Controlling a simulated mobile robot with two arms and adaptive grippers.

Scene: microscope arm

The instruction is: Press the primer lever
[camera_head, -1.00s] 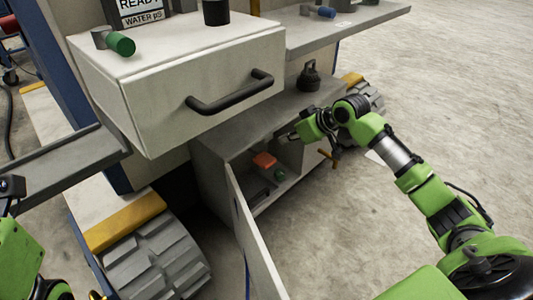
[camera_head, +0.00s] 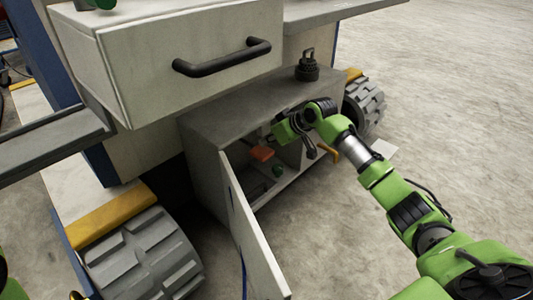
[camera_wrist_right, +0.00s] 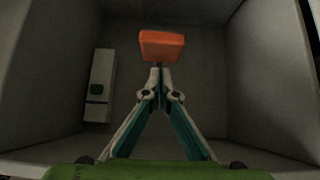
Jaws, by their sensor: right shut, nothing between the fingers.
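The primer lever appears as an orange block (camera_head: 262,153) inside the open lower compartment (camera_head: 222,180). In the right wrist view the orange block (camera_wrist_right: 162,46) is just beyond my fingertips, near the middle of the picture. My right gripper (camera_head: 271,138) reaches in at the compartment's front, close above the orange block in the picture. In the wrist view its fingers (camera_wrist_right: 158,78) meet in a point, shut and empty, just below the block. I cannot tell whether they touch it.
The compartment door (camera_head: 250,232) hangs open toward me. A drawer with a black handle (camera_head: 222,58) juts out above. A yellow-orange handle (camera_head: 327,152) is by the right side. Open floor lies right.

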